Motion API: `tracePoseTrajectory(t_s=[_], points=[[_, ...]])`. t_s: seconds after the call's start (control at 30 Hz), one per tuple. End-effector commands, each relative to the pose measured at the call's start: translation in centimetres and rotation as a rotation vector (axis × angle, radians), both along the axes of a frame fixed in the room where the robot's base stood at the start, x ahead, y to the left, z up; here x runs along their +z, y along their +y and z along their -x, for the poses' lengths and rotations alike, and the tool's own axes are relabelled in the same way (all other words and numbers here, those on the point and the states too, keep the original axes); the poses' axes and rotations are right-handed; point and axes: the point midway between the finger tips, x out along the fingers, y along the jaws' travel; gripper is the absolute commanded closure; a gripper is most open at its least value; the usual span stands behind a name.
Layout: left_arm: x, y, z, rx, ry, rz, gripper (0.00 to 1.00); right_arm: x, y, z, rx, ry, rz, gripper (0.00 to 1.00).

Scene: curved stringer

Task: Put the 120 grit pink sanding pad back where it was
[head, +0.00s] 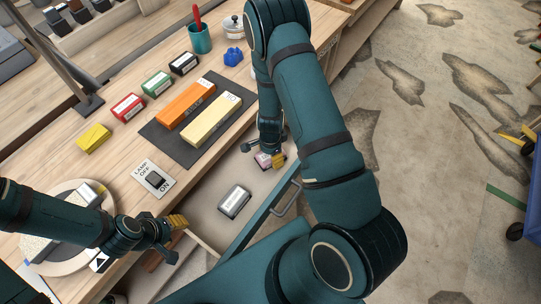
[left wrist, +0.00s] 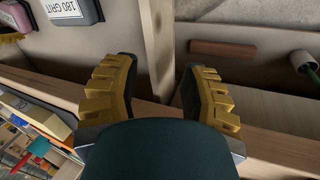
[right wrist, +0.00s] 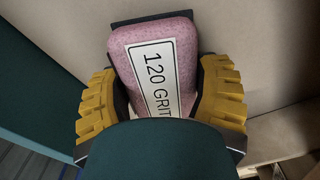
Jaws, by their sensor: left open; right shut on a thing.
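The pink sanding pad (right wrist: 125,62) has a white label reading "120 GRIT" in the right wrist view. My right gripper (right wrist: 160,95) has its yellow fingers on both sides of the pad. In the head view the right gripper (head: 272,160) is inside the open drawer (head: 207,214), with the pink pad partly hidden by it. Whether the pad touches the drawer floor I cannot tell. A grey pad (head: 235,201) lies in the drawer nearby; the left wrist view shows its "180 GRIT" label (left wrist: 66,9). My left gripper (head: 174,238) is open and empty over the drawer's near end.
The drawer has a teal front with a handle (head: 289,198) and a wooden divider (left wrist: 157,50). A reddish-brown bar (left wrist: 222,48) lies beyond the divider. The bench holds a lamp switch (head: 154,180), orange and cream stones on a dark mat (head: 170,140), and small boxes.

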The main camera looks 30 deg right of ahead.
Motion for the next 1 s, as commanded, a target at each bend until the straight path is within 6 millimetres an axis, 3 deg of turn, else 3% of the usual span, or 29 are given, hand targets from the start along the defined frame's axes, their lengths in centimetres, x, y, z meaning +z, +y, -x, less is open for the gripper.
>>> tracePoseTrajectory(t_s=[0.37,0.4,0.5,0.83,1.0], points=[[-0.3,0.0,0.1,-0.002,0.002,0.000,0.57,-0.5,0.0,0.0,0.001,0.000,0.000,0.72],[-0.4,0.0,0.1,-0.002,0.002,0.000,0.57,-0.6,0.0,0.0,0.001,0.000,0.000,0.27],[-0.3,0.0,0.1,-0.002,0.002,0.000,0.57,-0.5,0.0,0.0,0.001,0.000,0.000,0.00],[0.0,0.0,0.0,0.000,0.001,0.000,0.57,-0.1,0.0,0.0,0.001,-0.001,0.000,0.00],[0.6,0.0,-0.1,0.002,-0.003,0.000,0.57,2.2,0.0,-0.1,0.002,-0.003,0.001,0.00]])
